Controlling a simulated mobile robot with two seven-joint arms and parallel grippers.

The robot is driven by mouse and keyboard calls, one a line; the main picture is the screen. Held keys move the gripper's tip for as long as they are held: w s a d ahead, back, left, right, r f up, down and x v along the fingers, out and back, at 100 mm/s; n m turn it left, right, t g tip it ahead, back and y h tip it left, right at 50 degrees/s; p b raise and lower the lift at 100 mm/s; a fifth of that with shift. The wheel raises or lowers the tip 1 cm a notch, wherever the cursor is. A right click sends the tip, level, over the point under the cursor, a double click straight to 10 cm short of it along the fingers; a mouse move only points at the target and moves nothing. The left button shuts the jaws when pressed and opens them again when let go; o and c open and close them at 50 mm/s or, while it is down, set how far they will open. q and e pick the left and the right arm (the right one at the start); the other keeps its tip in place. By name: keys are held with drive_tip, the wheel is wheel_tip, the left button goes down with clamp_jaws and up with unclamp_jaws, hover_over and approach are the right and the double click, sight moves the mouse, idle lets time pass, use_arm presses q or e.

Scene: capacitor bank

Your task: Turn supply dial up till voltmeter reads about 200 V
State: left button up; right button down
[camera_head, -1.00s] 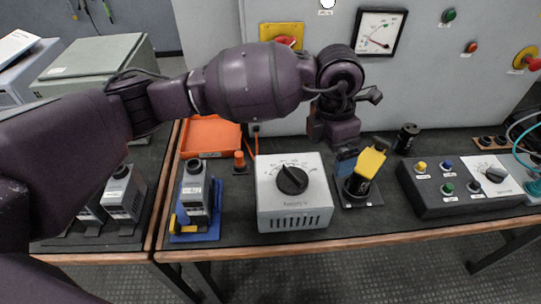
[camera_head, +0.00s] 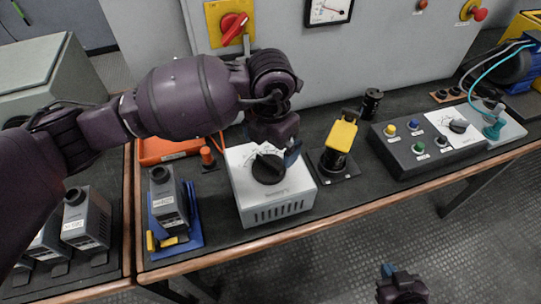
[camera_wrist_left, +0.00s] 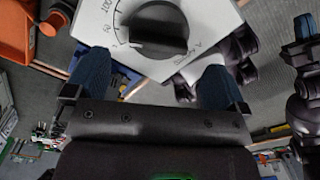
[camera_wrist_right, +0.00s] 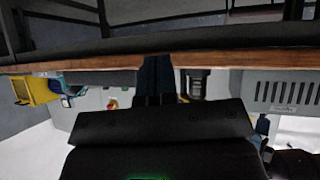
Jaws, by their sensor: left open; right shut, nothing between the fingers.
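The white supply box (camera_head: 275,206) stands on the bench with a black dial (camera_head: 268,169) on its sloped top. In the left wrist view the dial (camera_wrist_left: 150,28) is ahead of and between the blue fingertips, with a light mark at its lower left near the low end of the scale. My left gripper (camera_head: 285,152) is open beside the dial; I cannot tell whether it touches. The voltmeter (camera_head: 328,10) is cut off by the top edge and its reading is too small to tell. My right gripper (camera_head: 388,270) is shut and empty, low in front of the bench.
A yellow-handled device (camera_head: 340,135) and a black cylinder (camera_head: 371,102) stand right of the box. Further right is a button panel (camera_head: 420,165). A grey unit on a blue stand (camera_head: 172,205) and an orange tray (camera_head: 165,150) are left. A red switch (camera_head: 235,27) is on the cabinet.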

sight(271, 160)
use_arm(q)
wheel_tip(271, 160, down, 4)
drive_tip(key=shift+r+b, duration=0.1)
drive_tip(key=shift+b, duration=0.25)
drive_tip(key=shift+f, duration=0.55)
use_arm(e)
drive_tip(key=shift+w+a+f, duration=0.1)
drive_tip(key=shift+w+a, duration=0.25)
use_arm(q)
drive_tip(key=shift+c, duration=0.2)
drive_tip(key=c, duration=0.8)
drive_tip(key=shift+c, duration=0.2)
use_arm(e)
drive_tip(key=shift+d, duration=0.1)
